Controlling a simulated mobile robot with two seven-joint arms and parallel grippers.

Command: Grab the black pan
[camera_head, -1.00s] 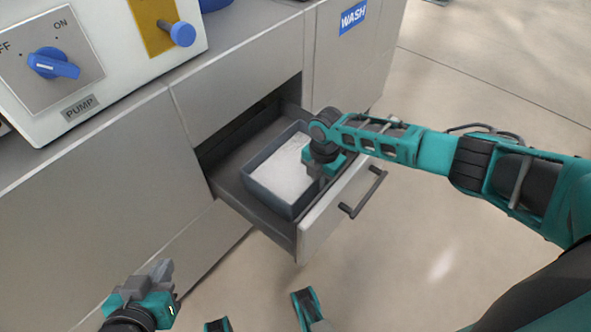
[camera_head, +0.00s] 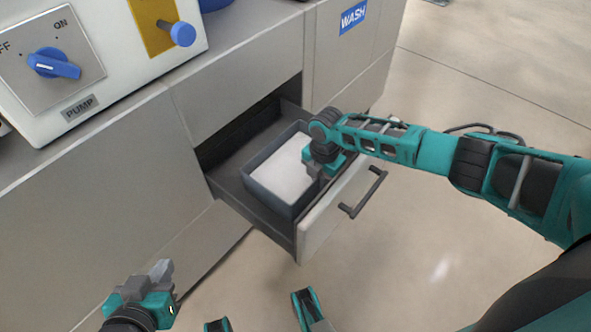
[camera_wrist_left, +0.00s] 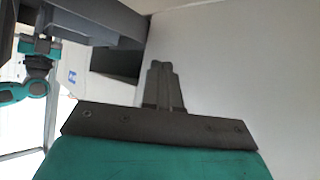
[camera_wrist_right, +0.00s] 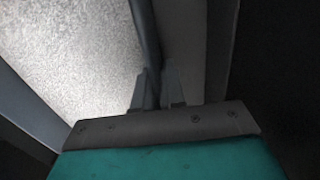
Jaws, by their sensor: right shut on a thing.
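The black pan (camera_head: 262,193) is a dark, rectangular, open-topped tray with white material inside. It sits in the pulled-out drawer. My right gripper (camera_head: 318,175) reaches down at the pan's right side and is shut on its wall. In the right wrist view, the pan's dark wall (camera_wrist_right: 146,35) runs between the fingers (camera_wrist_right: 157,88), with the white material to its left. My left gripper (camera_head: 163,268) is at the lower left, away from the pan and low in front of the cabinet. Its fingers (camera_wrist_left: 163,68) are together and empty.
The drawer front (camera_head: 325,222) with its dark handle (camera_head: 363,193) stands close to the right of the pan. The cabinet opening (camera_head: 245,125) is behind. A white pump panel (camera_head: 75,45) stands on the counter at upper left. The floor (camera_head: 430,240) is clear.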

